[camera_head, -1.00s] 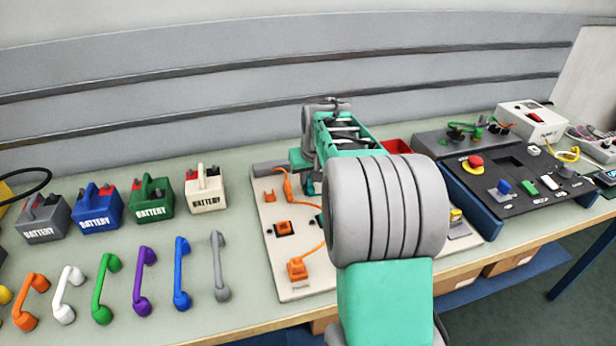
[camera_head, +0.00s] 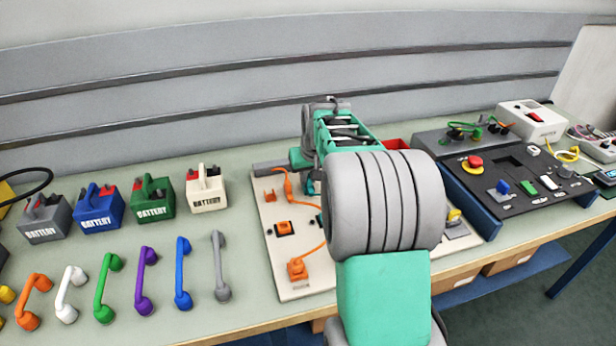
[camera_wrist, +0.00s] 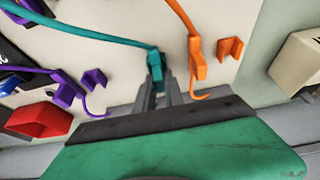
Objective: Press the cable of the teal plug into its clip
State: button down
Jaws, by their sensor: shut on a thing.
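The teal cable (camera_wrist: 90,36) runs in from the upper left of the wrist view. It ends in a small teal block (camera_wrist: 154,60) at my fingertips. My gripper (camera_wrist: 160,84) is shut on this end of the cable, close over the cream board (camera_wrist: 130,20). The fingers hide part of the teal piece, and I cannot make out a separate teal clip under them. In the head view my arm covers most of the board (camera_head: 277,240), including the teal plug.
Beside my fingers are an orange cable block (camera_wrist: 198,60) and an orange clip (camera_wrist: 230,47). On the other side are a purple block (camera_wrist: 66,94), a purple clip (camera_wrist: 95,78) and a red block (camera_wrist: 40,120). A white battery (camera_head: 205,188) stands left of the board.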

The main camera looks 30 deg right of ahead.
aim_at(309, 188)
jog(key=shift+s+a+f+g+b, duration=0.15)
jog(key=shift+s+f, duration=0.1)
jog(key=shift+f, duration=0.35)
jog(key=shift+s+a+f+g+b, duration=0.1)
jog(key=shift+s+f, duration=0.1)
jog(key=shift+f, duration=0.35)
jog(key=shift+s+a+f+g+b, duration=0.15)
jog(key=shift+s+f, duration=0.1)
jog(key=shift+f, duration=0.35)
jog(key=shift+d+r, duration=0.15)
jog(key=shift+r, duration=0.05)
jog(key=c, duration=1.4)
grip_release()
jog(key=shift+c, duration=0.2)
jog(key=r+p, duration=0.2)
jog(key=r, duration=0.1)
jog(key=r+p, duration=0.2)
jog(key=r, duration=0.1)
jog(key=r+p, duration=0.2)
jog(key=r, duration=0.1)
jog(key=shift+w+d+r, duration=0.15)
jog(key=shift+w, duration=0.25)
